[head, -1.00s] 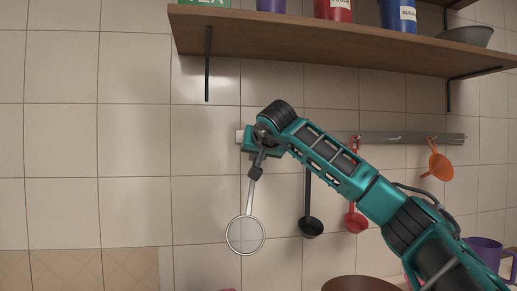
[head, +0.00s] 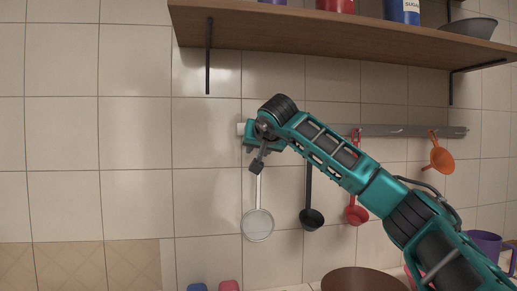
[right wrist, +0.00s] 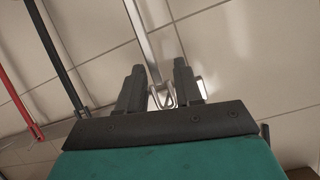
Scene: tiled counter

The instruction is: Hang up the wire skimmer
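The wire skimmer (head: 257,225) has a round mesh bowl and a thin pale handle, and it hangs straight down against the tiled wall. My right gripper (head: 257,166) is at the upper handle, just below the left end of the wall rail (head: 400,131). In the right wrist view the two fingers (right wrist: 160,82) stand apart, with the skimmer handle (right wrist: 142,35) between them. A bent wire loop (right wrist: 165,96) shows between the fingers; I cannot tell whether it is on a rail hook. My arm hides the rail there in the head view. My left gripper is not in view.
A black ladle (head: 311,217), a red ladle (head: 357,214) and an orange funnel (head: 442,159) hang to the right. A wooden shelf (head: 320,35) runs above. Below are a brown round thing (head: 362,280) and a purple mug (head: 487,245). The wall to the left is clear.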

